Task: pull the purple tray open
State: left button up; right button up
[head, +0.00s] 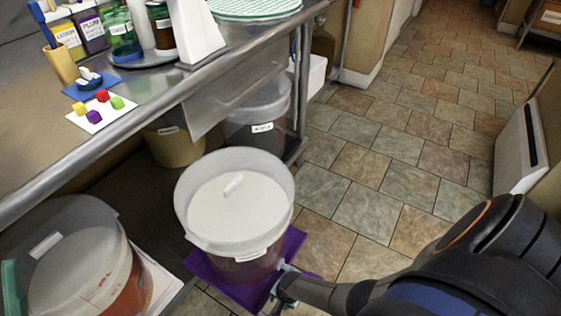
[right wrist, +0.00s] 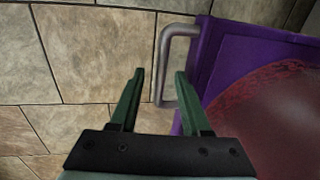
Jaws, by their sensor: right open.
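The purple tray (head: 205,267) lies low at the shelf under the steel counter, with a white-lidded bucket (head: 236,200) standing on it. In the right wrist view the tray (right wrist: 212,62) shows its purple edge and a grey metal handle (right wrist: 163,62). My right gripper (head: 283,291) is at the tray's front right edge. In the right wrist view its green fingers (right wrist: 158,80) are open, and the lower part of the handle's bar appears between the fingertips. I cannot tell whether they touch it.
Another bucket (head: 85,270) stands on a white tray (head: 163,280) at the lower left. More buckets (head: 262,112) stand farther back under the steel counter (head: 150,100), which holds jars and coloured cubes. The tiled floor (head: 375,170) to the right is clear.

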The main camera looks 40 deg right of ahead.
jog(key=shift+r, duration=0.1)
jog(key=shift+r, duration=0.1)
pick_arm(q)
jog(key=w+a+f+n+g+y+p, duration=0.1)
jog(key=w+f+n+g+y+p, duration=0.2)
jog(key=f, duration=0.6)
jog(key=w+a+f+n+g+y+p, duration=0.1)
jog(key=w+f+n+g+y, duration=0.15)
jog(key=f+y, duration=0.45)
jog(key=s+f+n+g+p, duration=0.1)
jog(key=s+f+g+p, duration=0.2)
jog(key=f, duration=0.4)
jog(key=s+d+f+n+g+p, duration=0.1)
jog(key=s+f+n+g+p, duration=0.1)
jog(key=s+f+g, duration=0.3)
jog(key=shift+d+f+p, duration=0.15)
jog(key=shift+f+p, duration=0.55)
jog(key=shift+f, duration=0.55)
pick_arm(e)
notch_tip(320, 180, up, 12)
jog(key=s, duration=0.2)
jog(key=shift+d, duration=0.45)
jog(key=shift+s, duration=0.15)
